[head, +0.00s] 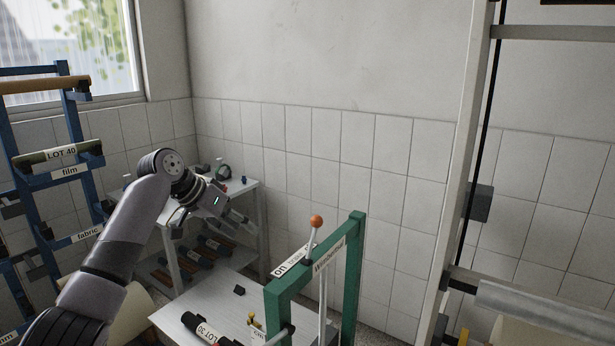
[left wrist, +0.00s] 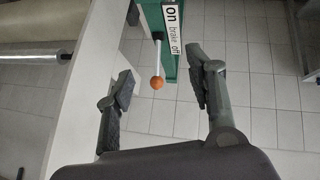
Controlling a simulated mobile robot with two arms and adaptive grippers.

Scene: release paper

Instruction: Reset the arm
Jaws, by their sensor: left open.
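My left arm comes in from the left in the head view, its gripper (head: 240,228) held in the air above the low white bench. The gripper is open and empty. In the left wrist view the two fingers (left wrist: 160,66) stand wide apart. The lever's orange ball (head: 316,221) tops a pale rod on the green frame (head: 351,270), to the right of my gripper and apart from it. In the left wrist view the orange ball (left wrist: 157,83) shows between the fingers, beyond them. A sign (left wrist: 173,35) beside it reads "on brake off". My right gripper is not in view.
A blue rack (head: 72,115) with labelled rolls stands at the left. A small white shelf table (head: 250,190) with small items is behind my gripper. The white bench (head: 180,305) holds rolls and small parts. A pale upright post (head: 462,170) rises at the right.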

